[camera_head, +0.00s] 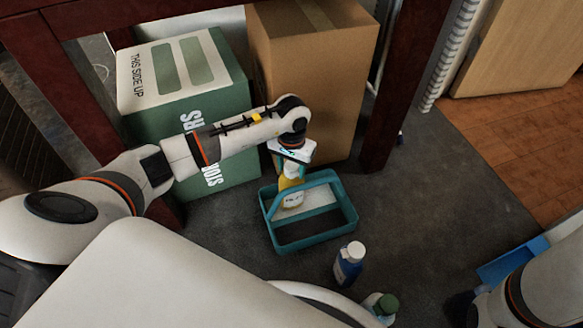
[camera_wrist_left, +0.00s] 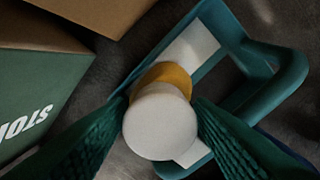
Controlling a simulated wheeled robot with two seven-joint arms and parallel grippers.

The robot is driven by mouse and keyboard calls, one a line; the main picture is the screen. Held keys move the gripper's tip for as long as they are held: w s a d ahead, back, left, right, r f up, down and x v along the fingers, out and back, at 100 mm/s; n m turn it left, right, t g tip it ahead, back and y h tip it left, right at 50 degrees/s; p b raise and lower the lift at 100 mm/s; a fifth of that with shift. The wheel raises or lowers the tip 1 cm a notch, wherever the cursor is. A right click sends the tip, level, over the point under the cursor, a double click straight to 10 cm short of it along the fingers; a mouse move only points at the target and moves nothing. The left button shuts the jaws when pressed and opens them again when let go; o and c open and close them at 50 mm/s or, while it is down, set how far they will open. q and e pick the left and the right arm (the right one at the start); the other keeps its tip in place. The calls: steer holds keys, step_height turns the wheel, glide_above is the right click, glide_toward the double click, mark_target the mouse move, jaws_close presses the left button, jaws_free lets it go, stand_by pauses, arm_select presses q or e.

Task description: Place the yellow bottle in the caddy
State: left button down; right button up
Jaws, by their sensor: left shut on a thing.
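The yellow bottle (camera_head: 291,192) is upright in my left gripper (camera_head: 291,168), with its white cap up. In the left wrist view the bottle's white cap (camera_wrist_left: 160,122) lies between the two green ribbed fingers of the left gripper (camera_wrist_left: 160,110). The teal caddy (camera_head: 318,239) stands on the dark floor, its handle arching over the middle. The bottle's lower part overlaps the caddy's far-left side, beside the handle. I cannot tell whether its base touches the caddy bottom. The caddy also shows in the left wrist view (camera_wrist_left: 285,85).
A green box (camera_head: 190,120) and a cardboard box (camera_head: 310,80) stand close behind the caddy. A blue bottle (camera_head: 349,262) and a green-capped bottle (camera_head: 383,305) stand in front of it. A blue dustpan-like thing (camera_head: 508,263) lies at right. The floor right of the caddy is clear.

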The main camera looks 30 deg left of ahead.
arm_select(q)
steer(key=shift+r, duration=0.1)
steer(key=c, duration=0.7)
jaws_free()
steer(key=shift+o, duration=0.2)
